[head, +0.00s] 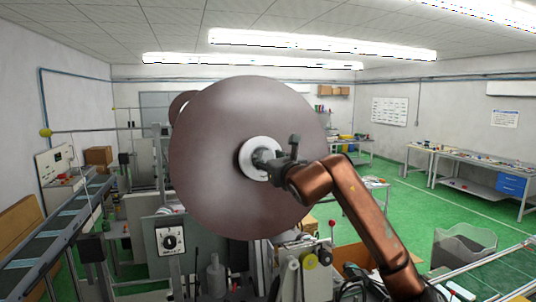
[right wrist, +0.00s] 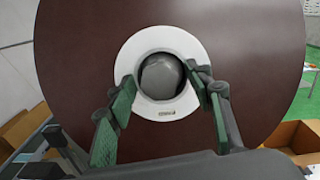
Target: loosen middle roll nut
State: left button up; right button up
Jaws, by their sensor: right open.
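A large dark brown roll (head: 215,150) stands upright on the machine in the middle of the head view. It has a pale ring-shaped hub (head: 246,158) at its centre. In the right wrist view the roll (right wrist: 80,60) fills most of the picture. A round grey nut (right wrist: 162,76) sits inside the white hub ring (right wrist: 195,48). My right gripper (right wrist: 166,92) is open, with one green-padded finger on each side of the nut's lower half. I cannot tell whether the fingers touch it. In the head view my right gripper (head: 268,160) hides the nut. My left gripper is not in view.
Another brown roll (head: 180,104) shows partly behind the big one. A machine panel with a dial (head: 170,240) is below left. A grey bin (head: 463,248) stands on the green floor at right, near a workbench (head: 480,165). Open floor lies between.

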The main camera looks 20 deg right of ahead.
jog(key=shift+w+f, duration=0.1)
jog(key=shift+w, duration=0.15)
jog(key=shift+c, duration=0.2)
jog(key=c, duration=1.1)
